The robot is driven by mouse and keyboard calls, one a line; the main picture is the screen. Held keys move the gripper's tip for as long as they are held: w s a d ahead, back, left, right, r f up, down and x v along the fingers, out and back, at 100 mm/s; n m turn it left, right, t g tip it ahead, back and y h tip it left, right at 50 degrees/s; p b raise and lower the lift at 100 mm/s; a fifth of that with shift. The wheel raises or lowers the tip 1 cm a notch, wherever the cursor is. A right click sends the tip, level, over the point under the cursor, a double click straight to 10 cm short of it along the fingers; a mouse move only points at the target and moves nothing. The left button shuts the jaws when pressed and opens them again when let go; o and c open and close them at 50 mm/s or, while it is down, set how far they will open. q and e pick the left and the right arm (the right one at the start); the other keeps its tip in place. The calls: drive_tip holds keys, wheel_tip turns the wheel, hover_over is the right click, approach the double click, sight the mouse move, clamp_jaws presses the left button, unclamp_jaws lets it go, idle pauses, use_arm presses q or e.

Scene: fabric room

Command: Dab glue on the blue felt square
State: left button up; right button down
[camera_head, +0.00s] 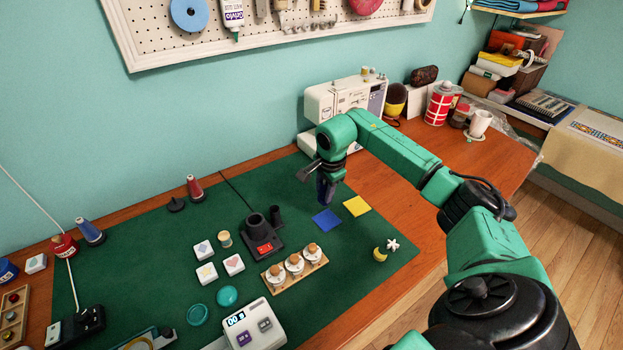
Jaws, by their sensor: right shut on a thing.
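The blue felt square (327,220) lies flat on the green mat, to the left of a yellow square (356,206). My right gripper (325,194) points down just above and behind the blue square. It is shut on a dark thing that I cannot clearly tell from the fingers; a grey part sticks out to its left. Whether its tip touches the felt is not clear. No glue shows on the blue square. A white glue bottle (233,18) hangs on the pegboard. My left gripper is not in view.
A black stand with a red display (263,240) is left of the blue square. The sewing machine (335,104) is behind my right gripper. Moon (380,254) and flower (392,244) pieces lie right.

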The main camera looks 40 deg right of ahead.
use_arm(q)
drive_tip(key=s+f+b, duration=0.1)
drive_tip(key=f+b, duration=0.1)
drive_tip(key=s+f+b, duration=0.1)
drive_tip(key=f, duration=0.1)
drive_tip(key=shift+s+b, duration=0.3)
drive_tip(key=shift+b, duration=0.1)
use_arm(e)
drive_tip(key=f, duration=0.2)
drive_tip(key=s+f, duration=0.1)
drive_tip(key=f, duration=0.1)
drive_tip(key=shift+s+f, duration=0.2)
drive_tip(key=shift+f, duration=0.1)
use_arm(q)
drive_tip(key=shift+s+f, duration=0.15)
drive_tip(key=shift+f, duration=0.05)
use_arm(e)
drive_tip(key=shift+f, duration=0.3)
idle(0.5)
drive_tip(key=p+v, duration=0.2)
drive_tip(key=v, duration=0.1)
drive_tip(key=w+p+v, duration=0.1)
drive_tip(key=p+v, duration=0.1)
drive_tip(key=v, duration=0.1)
drive_tip(key=shift+d+r, duration=0.1)
drive_tip(key=shift+d, duration=0.1)
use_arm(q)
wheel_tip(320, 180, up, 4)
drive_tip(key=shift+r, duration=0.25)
